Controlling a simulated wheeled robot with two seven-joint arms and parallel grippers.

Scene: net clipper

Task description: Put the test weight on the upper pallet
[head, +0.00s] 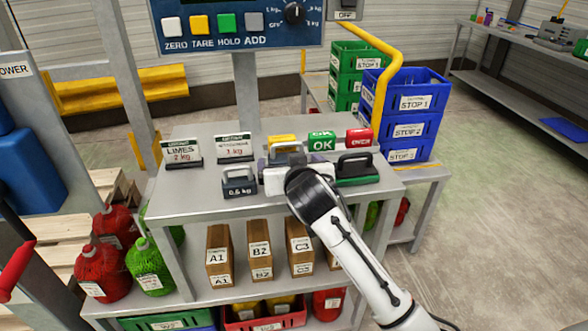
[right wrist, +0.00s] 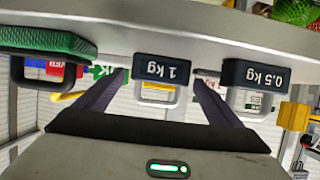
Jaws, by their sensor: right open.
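A dark 1 kg weight (right wrist: 163,69) with a pale loop handle shows upside down in the right wrist view, on the grey bench top. My right gripper (right wrist: 160,75) is open, its two dark fingers on either side of that handle, with no grip visible. In the head view my right gripper (head: 282,165) reaches over the bench and mostly hides this weight. A 0.5 kg weight (head: 239,186) stands to its left. A green-based block with a black handle (head: 355,169) stands to its right. Wooden pallet boards (head: 108,184) show at the left, partly hidden. My left gripper is out of view.
Signs for limes 2 kg (head: 181,152) and 1 kg (head: 235,147) stand on the bench (head: 200,205). A green OK button (head: 321,142) and red button (head: 359,137) are behind the weights. Blue crates (head: 408,103) are stacked right. Net sacks (head: 104,268) stand left.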

